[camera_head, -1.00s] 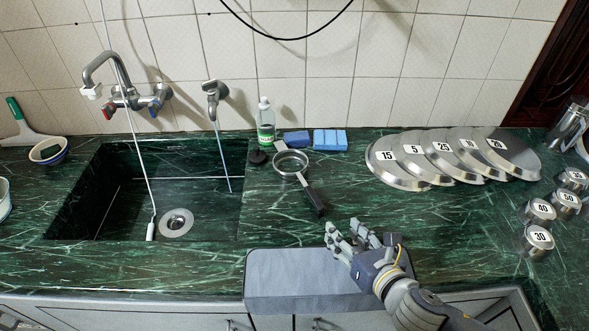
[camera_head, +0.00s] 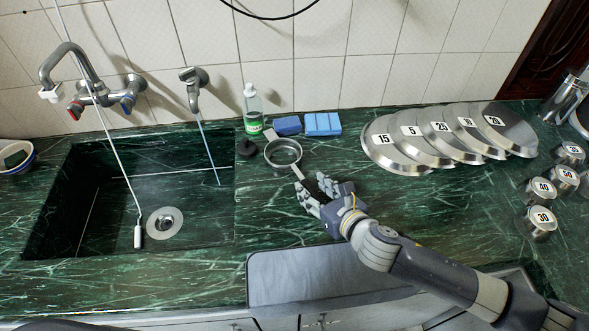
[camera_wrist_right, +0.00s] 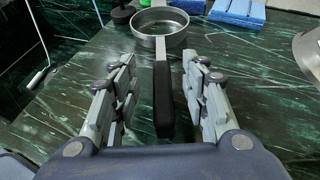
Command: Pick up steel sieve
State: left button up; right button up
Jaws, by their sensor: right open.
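The steel sieve (camera_head: 283,153) lies on the green marble counter, right of the sink. It has a round metal bowl and a dark handle pointing toward me. In the right wrist view, the sieve bowl (camera_wrist_right: 160,27) is ahead and the black handle (camera_wrist_right: 163,100) runs between the fingers. My right gripper (camera_head: 315,193) is at the handle, which it partly hides in the head view. In the wrist view the gripper (camera_wrist_right: 162,95) is open, with a finger on each side of the handle and gaps visible. My left gripper is not in view.
The sink (camera_head: 130,195) is left of the sieve. Numbered steel lids (camera_head: 405,140) and small canisters (camera_head: 541,190) lie to the right. The counter front is clear.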

aim_at(307, 184)
jog(key=x, duration=0.3)
jog(key=shift+w+f, duration=0.15)
jog(key=shift+w, duration=0.05)
jog(key=shift+w+a+f, duration=0.25)
jog(key=shift+w+a, duration=0.05)
jog(key=shift+w, duration=0.15)
jog(key=shift+c, duration=0.8)
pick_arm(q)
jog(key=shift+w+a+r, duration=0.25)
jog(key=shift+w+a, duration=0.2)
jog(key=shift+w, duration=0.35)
pick_arm(e)
grip_shut()
